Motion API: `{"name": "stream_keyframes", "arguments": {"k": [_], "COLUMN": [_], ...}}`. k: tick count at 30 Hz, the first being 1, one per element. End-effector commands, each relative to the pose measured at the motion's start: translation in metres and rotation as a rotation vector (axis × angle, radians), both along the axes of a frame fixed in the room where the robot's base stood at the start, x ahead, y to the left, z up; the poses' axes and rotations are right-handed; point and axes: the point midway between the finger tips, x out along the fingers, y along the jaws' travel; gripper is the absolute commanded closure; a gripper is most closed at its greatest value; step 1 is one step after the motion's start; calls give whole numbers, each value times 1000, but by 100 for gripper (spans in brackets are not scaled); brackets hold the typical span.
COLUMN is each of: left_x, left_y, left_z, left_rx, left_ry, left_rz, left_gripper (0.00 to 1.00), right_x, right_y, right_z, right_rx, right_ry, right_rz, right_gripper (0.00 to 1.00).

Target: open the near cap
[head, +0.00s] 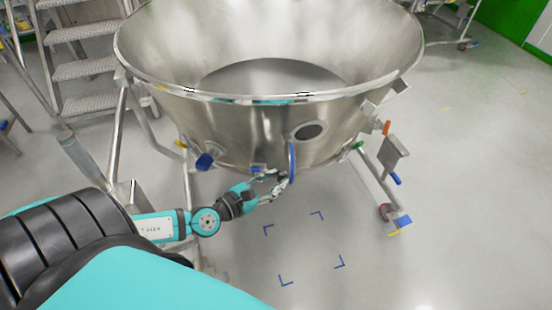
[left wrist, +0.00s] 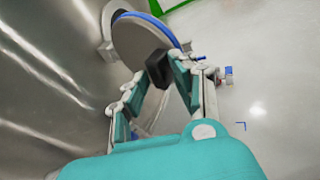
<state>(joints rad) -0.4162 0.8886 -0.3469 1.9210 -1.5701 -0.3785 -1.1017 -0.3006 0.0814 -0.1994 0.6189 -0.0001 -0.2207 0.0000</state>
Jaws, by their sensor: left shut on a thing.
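The near cap (head: 292,162) is a round disc with a blue rim, standing nearly edge-on in the head view, swung out from the wall of the big steel bowl (head: 230,125). In the left wrist view the cap (left wrist: 140,42) shows its grey face and a black handle (left wrist: 157,66). My left gripper (head: 282,180) is at the cap's lower left; in the left wrist view its fingers (left wrist: 160,72) are closed on the black handle. A dark oval port (head: 311,131) shows in the bowl wall just above and right of the cap. My right gripper is not in view.
Another blue fitting (head: 205,160) sticks out at the bowl's lower left. Steel frame legs (head: 378,185) with casters stand at the right. Steps (head: 85,70) are at the back left. Blue corner marks (head: 317,215) lie on clear floor in front.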

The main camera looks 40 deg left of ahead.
Motion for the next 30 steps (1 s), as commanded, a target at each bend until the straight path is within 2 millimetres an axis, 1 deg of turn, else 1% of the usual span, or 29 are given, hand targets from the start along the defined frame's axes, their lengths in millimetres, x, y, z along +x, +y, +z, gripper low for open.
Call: {"name": "stream_keyframes", "arguments": {"k": [1, 9, 24, 25, 28, 30], "left_x": [10, 10, 10, 10, 10, 10], "left_y": [16, 21, 22, 22, 22, 22], "left_z": [10, 13, 14, 14, 14, 14], "left_rx": [3, 4, 5, 5, 4, 4], "left_ry": [-32, -33, -33, -33, -34, -34], "left_rz": [35, 34, 34, 34, 35, 34], "left_gripper": [100, 100, 100, 72, 60, 60], "right_x": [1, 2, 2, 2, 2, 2], "right_y": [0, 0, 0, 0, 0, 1], "right_z": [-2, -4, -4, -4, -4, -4], "right_rx": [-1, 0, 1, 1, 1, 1], "right_ry": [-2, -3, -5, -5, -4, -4], "right_rz": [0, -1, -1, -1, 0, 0], "right_gripper": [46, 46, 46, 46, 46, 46]}}
